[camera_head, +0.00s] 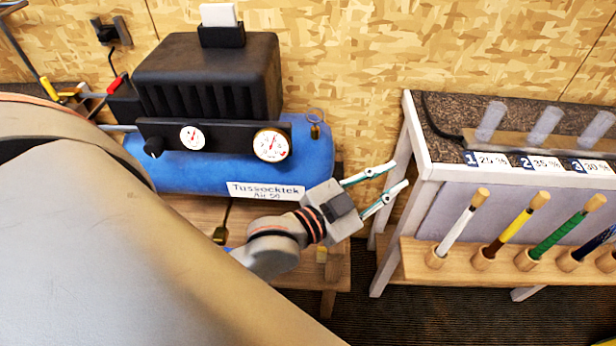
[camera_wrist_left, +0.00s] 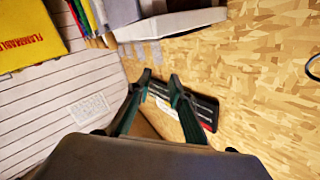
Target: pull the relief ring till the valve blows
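The blue air compressor (camera_head: 205,172), labelled Tussocktek, stands on a low wooden bench. At the right end of its tank a small brass relief valve (camera_head: 315,131) carries a thin pull ring (camera_head: 315,114). My left gripper (camera_head: 399,175) is open and empty, with its two green-and-white fingers apart. It is to the right of and below the ring in the head view, clear of it, and points right toward the white rack. In the left wrist view the open fingers (camera_wrist_left: 160,78) also show; the ring and valve do not. My right gripper is in neither view.
Two dial gauges (camera_head: 271,145) (camera_head: 192,137) sit on the black panel. A white-framed rack (camera_head: 412,130) with several golf grips stands at right, close to my fingers. The left wrist view shows a yellow flammable sign (camera_wrist_left: 30,35) and a dark object (camera_wrist_left: 187,105) by the chipboard wall.

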